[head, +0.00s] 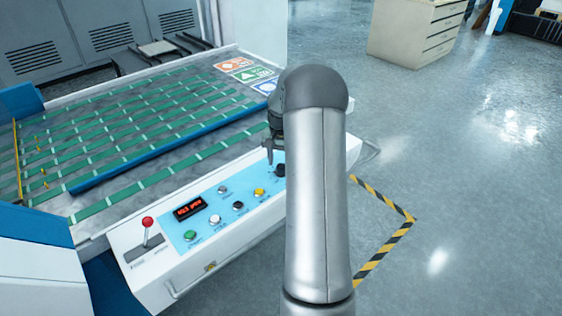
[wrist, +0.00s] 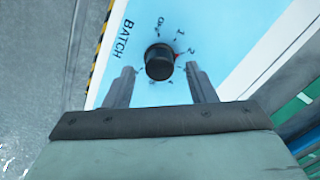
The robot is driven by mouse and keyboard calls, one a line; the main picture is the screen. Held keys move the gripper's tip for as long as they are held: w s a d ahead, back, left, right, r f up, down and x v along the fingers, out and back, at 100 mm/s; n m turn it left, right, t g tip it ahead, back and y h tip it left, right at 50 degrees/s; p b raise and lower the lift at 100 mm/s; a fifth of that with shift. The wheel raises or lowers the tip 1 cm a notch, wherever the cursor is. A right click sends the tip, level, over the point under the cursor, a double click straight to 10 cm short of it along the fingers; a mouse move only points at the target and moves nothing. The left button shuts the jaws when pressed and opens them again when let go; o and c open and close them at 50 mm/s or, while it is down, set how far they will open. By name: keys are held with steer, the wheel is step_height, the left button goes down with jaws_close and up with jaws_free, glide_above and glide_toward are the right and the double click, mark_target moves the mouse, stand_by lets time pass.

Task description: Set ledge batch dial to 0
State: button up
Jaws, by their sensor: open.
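The batch dial (wrist: 158,62) is a round black knob on a light blue panel, with the word BATCH printed to its left in the wrist view. Marks including 1 and 2 stand around its upper side; another small mark is hard to read. A red mark at its right edge appears to point toward the 2. My gripper (wrist: 160,75) is open, with one finger on each side of the dial and gaps showing between. In the head view my gripper (head: 269,152) is just above the dial (head: 280,170), partly hidden by my arm. Its height above the panel is unclear.
The control ledge (head: 180,262) also carries a red-knobbed lever (head: 148,224), a red-lit display (head: 189,209) and several buttons, including a yellow one (head: 259,192). The green-striped machine bed (head: 150,140) lies behind it. Open floor is at the right.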

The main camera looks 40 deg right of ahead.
steer(key=shift+f, duration=0.6)
steer(key=c, duration=1)
